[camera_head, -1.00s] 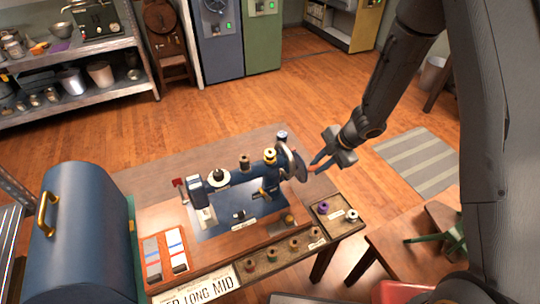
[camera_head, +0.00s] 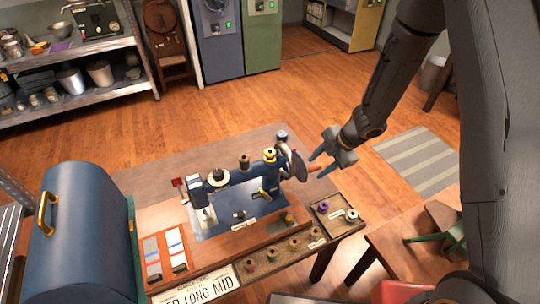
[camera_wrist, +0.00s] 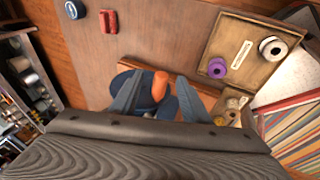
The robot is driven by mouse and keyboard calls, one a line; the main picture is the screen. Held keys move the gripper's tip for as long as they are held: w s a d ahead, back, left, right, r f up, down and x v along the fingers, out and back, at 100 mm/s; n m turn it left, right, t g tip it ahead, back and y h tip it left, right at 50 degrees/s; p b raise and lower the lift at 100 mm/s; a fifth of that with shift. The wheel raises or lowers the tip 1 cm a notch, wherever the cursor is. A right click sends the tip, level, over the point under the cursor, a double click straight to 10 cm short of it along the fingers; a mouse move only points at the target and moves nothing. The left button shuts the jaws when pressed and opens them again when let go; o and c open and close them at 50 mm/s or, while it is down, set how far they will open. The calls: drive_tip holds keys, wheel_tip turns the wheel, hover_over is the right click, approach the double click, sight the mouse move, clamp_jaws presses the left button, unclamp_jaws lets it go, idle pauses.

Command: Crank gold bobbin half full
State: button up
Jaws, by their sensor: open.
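The blue sewing machine (camera_head: 236,180) stands on the wooden table with its handwheel (camera_head: 294,161) at the right end. A gold bobbin (camera_head: 270,154) sits on top of the machine near the wheel. The wheel's orange crank handle (camera_head: 309,169) sticks out to the right; it also shows in the wrist view (camera_wrist: 160,82). My gripper (camera_head: 319,162) is open beside the handle. In the wrist view the fingers of my gripper (camera_wrist: 153,90) lie on either side of the handle, with gaps showing. I cannot tell how full the gold bobbin is.
A tray (camera_head: 330,220) with a purple spool (camera_head: 323,207) and a white spool (camera_head: 352,215) is at the table's right. Several spools stand in the front tray (camera_head: 262,268). A blue domed case (camera_head: 85,235) stands at left. Floor behind the table is clear.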

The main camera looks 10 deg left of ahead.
drive_tip(key=v, duration=0.9)
idle(0.5)
idle(0.4)
drive_tip(key=w+d+r+m+t+h+b, duration=0.1)
drive_tip(key=d+r+m+t+h+b, duration=0.15)
drive_tip(key=d+m, duration=0.35)
drive_tip(key=d+r+m+t+h+b, duration=0.15)
drive_tip(key=d+m+b, duration=0.25)
drive_tip(key=m, duration=0.4)
drive_tip(key=s+m+g+b, duration=0.4)
drive_tip(key=s+m, duration=0.7)
drive_tip(key=s, duration=0.5)
drive_tip(key=shift+a+f+h+b, duration=0.3)
drive_tip(key=shift+a+f+b, duration=0.15)
drive_tip(key=shift+f+b, duration=0.05)
